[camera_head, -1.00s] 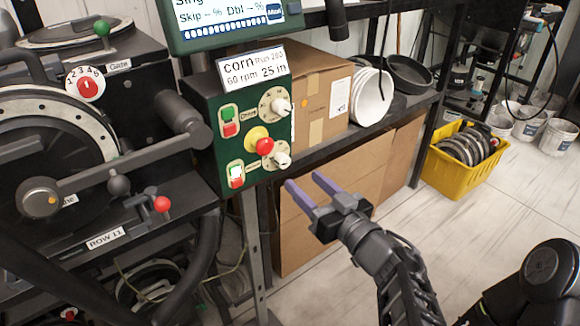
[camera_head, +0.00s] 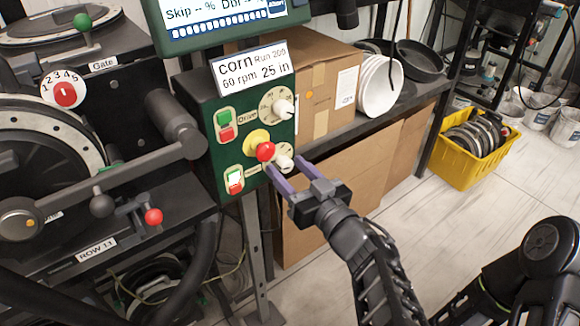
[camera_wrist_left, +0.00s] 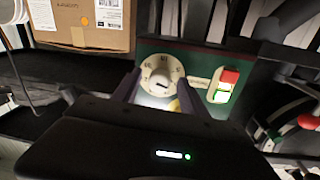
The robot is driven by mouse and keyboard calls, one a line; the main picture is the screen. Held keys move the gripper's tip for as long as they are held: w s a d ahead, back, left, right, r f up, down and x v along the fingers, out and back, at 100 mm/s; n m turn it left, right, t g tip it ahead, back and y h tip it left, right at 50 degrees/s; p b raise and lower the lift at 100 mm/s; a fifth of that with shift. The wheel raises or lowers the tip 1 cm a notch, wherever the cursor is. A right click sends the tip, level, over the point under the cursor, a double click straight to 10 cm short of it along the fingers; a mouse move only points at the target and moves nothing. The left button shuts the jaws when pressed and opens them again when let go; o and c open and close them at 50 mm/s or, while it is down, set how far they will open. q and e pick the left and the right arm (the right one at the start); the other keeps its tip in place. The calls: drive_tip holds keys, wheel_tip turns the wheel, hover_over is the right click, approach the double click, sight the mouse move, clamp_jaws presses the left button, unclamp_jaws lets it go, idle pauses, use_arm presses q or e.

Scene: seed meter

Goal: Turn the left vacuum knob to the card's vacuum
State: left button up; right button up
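My left gripper (camera_head: 288,168) is open, with its two purple fingertips at the lower white knob (camera_head: 285,161) of the green control panel (camera_head: 205,160). In the left wrist view the white knob and dial (camera_wrist_left: 162,78) show between the dark fingers (camera_wrist_left: 160,95), partly covered below by the gripper body. I cannot tell if the fingers touch the knob. The dial's numbers are too small to read. The card (camera_head: 252,67) above the panel reads corn, 60 rpm, 25 in.
An upper white knob (camera_head: 283,108), a red-and-yellow button (camera_head: 264,150) and a lit switch (camera_head: 235,182) are close to the lower knob. The seed meter stand (camera_head: 70,190) is on the left.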

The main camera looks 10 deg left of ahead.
use_arm(q)
clamp_jaws()
idle(0.3)
